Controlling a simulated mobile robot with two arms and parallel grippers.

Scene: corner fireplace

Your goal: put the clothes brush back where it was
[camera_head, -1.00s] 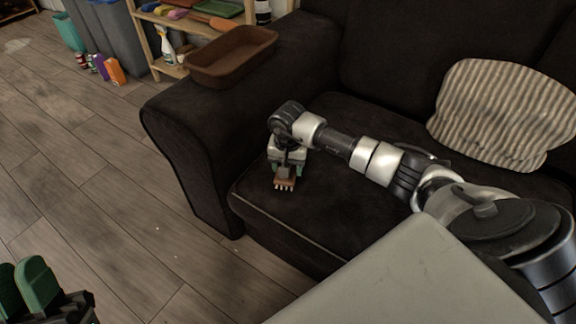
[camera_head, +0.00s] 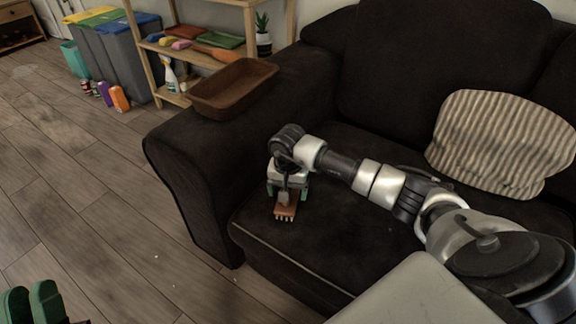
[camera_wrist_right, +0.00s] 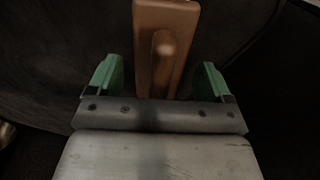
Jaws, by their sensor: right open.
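The clothes brush (camera_head: 286,211), brown with pale bristles at its front end, is on the dark sofa seat, near the left armrest and front edge. My right gripper (camera_head: 287,194) is over it with green fingers spread. In the right wrist view, the brush's wooden back and raised handle (camera_wrist_right: 163,50) lie between and beyond the open fingers (camera_wrist_right: 158,80), with a gap on each side. Part of the brush is hidden under the gripper. My left gripper (camera_head: 33,303) shows only its green fingers at the bottom left corner, away from the sofa; their gap is unclear.
A brown tray (camera_head: 235,90) sits on the sofa armrest (camera_head: 190,135). A striped cushion (camera_head: 500,142) lies at the right of the seat. A wooden shelf (camera_head: 200,58) and grey bins (camera_head: 118,58) stand behind.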

